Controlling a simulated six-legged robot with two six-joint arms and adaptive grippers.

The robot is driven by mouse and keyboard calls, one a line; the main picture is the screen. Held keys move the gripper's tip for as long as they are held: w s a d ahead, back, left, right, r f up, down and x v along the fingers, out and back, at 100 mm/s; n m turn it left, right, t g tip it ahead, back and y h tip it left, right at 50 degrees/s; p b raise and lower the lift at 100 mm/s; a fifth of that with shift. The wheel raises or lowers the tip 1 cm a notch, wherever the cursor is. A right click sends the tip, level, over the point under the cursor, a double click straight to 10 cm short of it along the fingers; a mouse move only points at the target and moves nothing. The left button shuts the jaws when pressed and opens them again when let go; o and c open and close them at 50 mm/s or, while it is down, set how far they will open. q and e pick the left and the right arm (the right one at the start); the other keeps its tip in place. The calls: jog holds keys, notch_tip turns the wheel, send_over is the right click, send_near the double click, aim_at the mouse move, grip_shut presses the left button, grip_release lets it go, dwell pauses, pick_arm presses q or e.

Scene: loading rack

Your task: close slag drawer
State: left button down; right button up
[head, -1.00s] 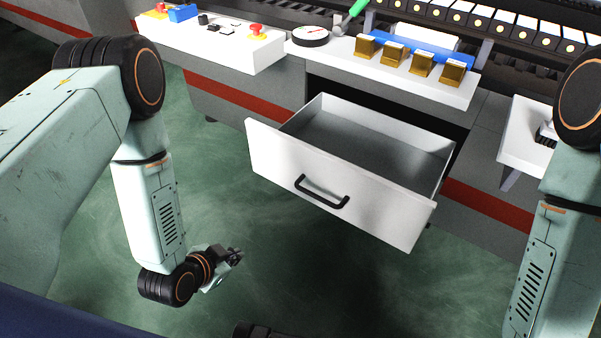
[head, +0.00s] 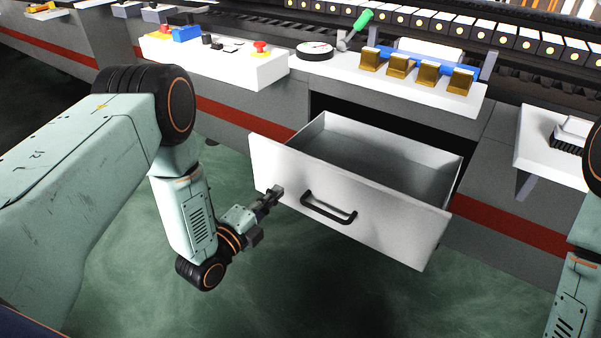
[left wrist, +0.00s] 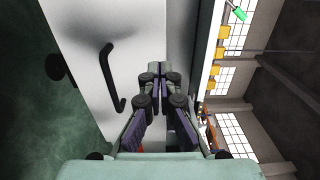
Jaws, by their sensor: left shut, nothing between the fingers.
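The slag drawer (head: 345,190) is a white box with a black bar handle (head: 328,208); it stands pulled out of the grey bench and looks empty inside. My left gripper (head: 277,191) is shut and empty, just in front of the left part of the drawer front, left of the handle. In the left wrist view the gripper (left wrist: 158,68) points at the white drawer front (left wrist: 140,35), with the handle (left wrist: 110,78) to its left. I cannot tell whether the fingertips touch the front. My right gripper is not in view.
Above the drawer, a white shelf (head: 400,88) holds several brass blocks, a gauge (head: 314,50) and a green-handled tool (head: 362,19). A white panel (head: 215,63) with red buttons is at left, a white side shelf (head: 535,150) at right. The green floor before the drawer is clear.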

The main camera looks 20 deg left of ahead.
aim_at(307, 163)
pick_arm(q)
jog(key=b+x, duration=0.3)
jog(key=x, duration=0.8)
jog(key=shift+f+b, duration=0.15)
jog(key=shift+b, duration=0.15)
jog(key=shift+w, duration=0.15)
